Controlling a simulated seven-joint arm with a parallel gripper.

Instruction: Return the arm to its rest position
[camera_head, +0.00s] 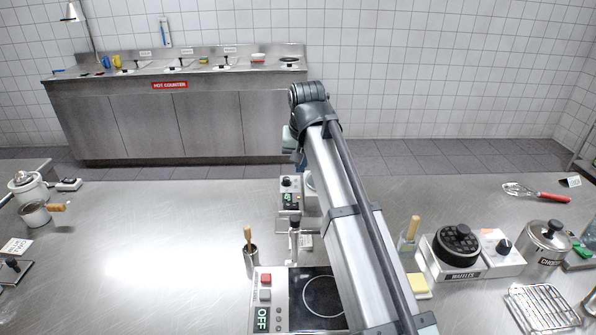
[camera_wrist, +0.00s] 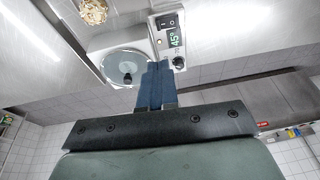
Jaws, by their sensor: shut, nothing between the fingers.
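My arm reaches out over the steel worktop (camera_head: 150,225) in the head view, bending down at its far joint. My gripper shows in the wrist view (camera_wrist: 158,66) with its two blue fingers together and nothing between them. In the head view the arm hides most of it. A lidded round vessel (camera_wrist: 112,68) and a small appliance with a "45°" display (camera_wrist: 174,40) lie beyond the fingertips in the wrist view. The fingers overlap the vessel's edge in the picture; I cannot tell whether they touch it.
A waffle iron (camera_head: 458,245), a lidded pot (camera_head: 545,248) and a wire rack (camera_head: 542,308) stand at right. The left worktop is mostly clear. A hot counter (camera_head: 180,115) stands behind.

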